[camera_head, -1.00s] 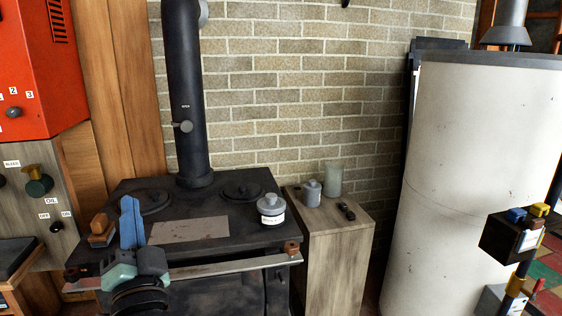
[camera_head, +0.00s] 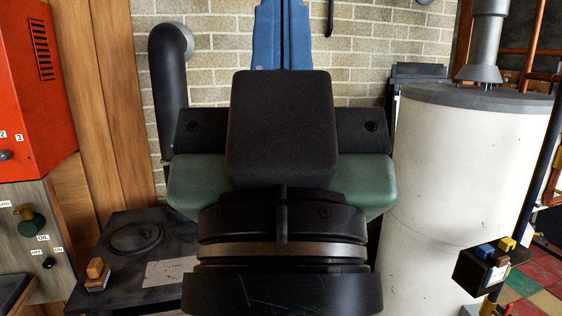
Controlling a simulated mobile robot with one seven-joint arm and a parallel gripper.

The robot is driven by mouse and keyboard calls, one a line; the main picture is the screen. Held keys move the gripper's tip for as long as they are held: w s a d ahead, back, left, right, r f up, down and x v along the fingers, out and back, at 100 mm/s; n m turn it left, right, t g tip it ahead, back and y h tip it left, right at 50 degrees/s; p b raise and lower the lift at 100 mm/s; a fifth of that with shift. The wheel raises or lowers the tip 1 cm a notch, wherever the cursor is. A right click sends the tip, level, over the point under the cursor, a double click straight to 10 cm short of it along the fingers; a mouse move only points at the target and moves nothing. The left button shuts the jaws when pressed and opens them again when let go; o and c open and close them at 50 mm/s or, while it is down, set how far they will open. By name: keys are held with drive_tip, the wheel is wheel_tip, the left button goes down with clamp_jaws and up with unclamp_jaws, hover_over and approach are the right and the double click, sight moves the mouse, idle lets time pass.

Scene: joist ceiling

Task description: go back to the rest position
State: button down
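My gripper (camera_head: 283,32) is raised large in the middle of the head view, pointing up. Its two blue fingers lie side by side against the brick wall, with only a thin dark line between them, so it looks shut. Nothing shows between the fingers, though their tips reach the top edge of the picture.
The black stove top (camera_head: 105,255) shows at the lower left with a wooden block (camera_head: 97,275) on it. The stove pipe (camera_head: 168,90) stands behind. A red control box (camera_head: 35,90) is at the left, a white tank (camera_head: 455,160) at the right. A black box (camera_head: 482,268) is at lower right.

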wheel_tip(320, 180, up, 17)
drive_tip(key=p, duration=1.4)
drive_tip(key=shift+f, duration=0.2)
drive_tip(key=c, duration=1.6)
unclamp_jaws()
drive_tip(key=shift+a, duration=0.1)
